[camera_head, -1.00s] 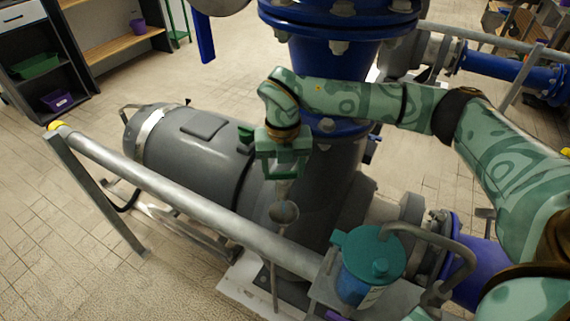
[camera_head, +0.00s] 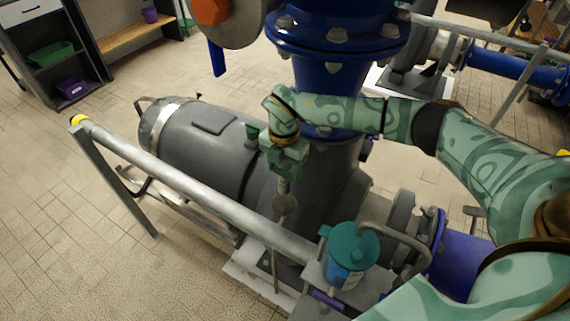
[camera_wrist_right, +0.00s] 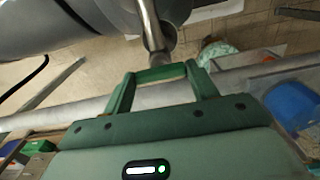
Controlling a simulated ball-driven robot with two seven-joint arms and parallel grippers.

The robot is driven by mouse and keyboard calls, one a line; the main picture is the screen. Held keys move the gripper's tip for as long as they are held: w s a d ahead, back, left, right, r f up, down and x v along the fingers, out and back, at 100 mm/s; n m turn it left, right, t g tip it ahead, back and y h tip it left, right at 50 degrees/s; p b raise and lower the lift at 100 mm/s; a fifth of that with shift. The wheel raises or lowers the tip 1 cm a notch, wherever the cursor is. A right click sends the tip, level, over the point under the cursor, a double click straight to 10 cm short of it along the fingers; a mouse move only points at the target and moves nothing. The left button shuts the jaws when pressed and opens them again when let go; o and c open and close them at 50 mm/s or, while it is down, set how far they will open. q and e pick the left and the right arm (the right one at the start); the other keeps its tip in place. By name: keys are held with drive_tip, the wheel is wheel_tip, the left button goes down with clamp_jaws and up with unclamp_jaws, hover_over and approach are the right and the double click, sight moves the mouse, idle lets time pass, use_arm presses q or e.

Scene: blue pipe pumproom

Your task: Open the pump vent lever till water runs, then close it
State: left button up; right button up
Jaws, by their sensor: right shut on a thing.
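My right gripper (camera_head: 284,160) is at the grey pump casing, in front of the thick upright blue pipe (camera_head: 322,70). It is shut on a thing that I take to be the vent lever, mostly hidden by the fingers. A dark green tab (camera_head: 252,131) shows just left of the gripper. In the right wrist view the fingers (camera_wrist_right: 160,76) meet a short green bar, with a metal tube (camera_wrist_right: 152,28) just beyond. A small grey funnel (camera_head: 285,205) is below the gripper. I cannot make out running water. My left gripper is not in view.
A grey rail (camera_head: 190,187) runs in front of the grey pump motor (camera_head: 205,140). A teal-lidded blue container (camera_head: 349,250) stands right of the funnel with a bent grey pipe above. Open tiled floor lies at left, with a dark shelf (camera_head: 50,60) behind.

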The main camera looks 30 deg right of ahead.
sight(284, 171)
drive_tip(key=shift+o, duration=0.2)
drive_tip(key=o, duration=1)
drive_tip(key=shift+c, duration=0.2)
drive_tip(key=shift+r, duration=0.1)
wheel_tip(284, 171, up, 7)
drive_tip(key=shift+r+p, duration=0.15)
drive_tip(key=shift+p, duration=0.95)
